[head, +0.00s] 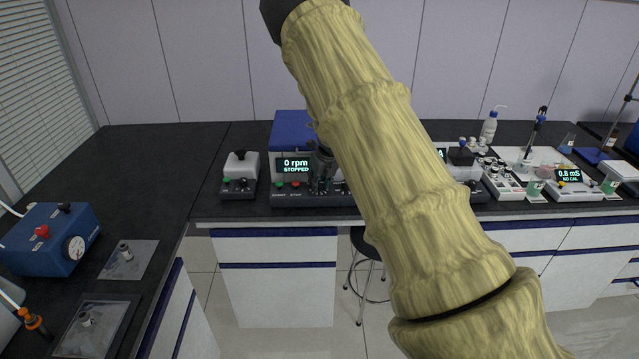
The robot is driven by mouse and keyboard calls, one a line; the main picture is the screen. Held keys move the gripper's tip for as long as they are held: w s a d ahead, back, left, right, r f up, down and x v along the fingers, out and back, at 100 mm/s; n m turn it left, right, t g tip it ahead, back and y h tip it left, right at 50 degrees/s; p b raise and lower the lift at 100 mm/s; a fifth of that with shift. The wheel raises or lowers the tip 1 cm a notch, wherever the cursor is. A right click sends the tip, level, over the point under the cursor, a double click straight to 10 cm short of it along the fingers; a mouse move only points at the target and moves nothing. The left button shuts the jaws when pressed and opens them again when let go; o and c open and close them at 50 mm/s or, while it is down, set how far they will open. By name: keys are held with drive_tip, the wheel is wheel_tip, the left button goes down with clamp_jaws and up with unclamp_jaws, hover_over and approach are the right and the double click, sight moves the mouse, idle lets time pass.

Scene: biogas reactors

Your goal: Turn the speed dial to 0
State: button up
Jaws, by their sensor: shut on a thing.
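A grey control unit with a blue block behind it stands on the far black bench; its display (295,166) reads "0 rpm STOPPED". START and STOP buttons (295,184) are on its front panel, left of my gripper. My gripper (322,178) is dark, small in the picture and at the front of this unit, just right of the display. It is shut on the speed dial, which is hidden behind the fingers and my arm. The dial's pointer and scale cannot be read.
My pale yellow arm covers the unit's right side. A small white box (240,172) stands to the left. A meter (574,181) reading "0.8 mS" and bottles are at right. A blue gauge box (50,240) stands at left. A stool (365,245) is under the bench.

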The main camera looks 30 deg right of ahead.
drive_tip(key=o, duration=1)
drive_tip(key=v, duration=1.2)
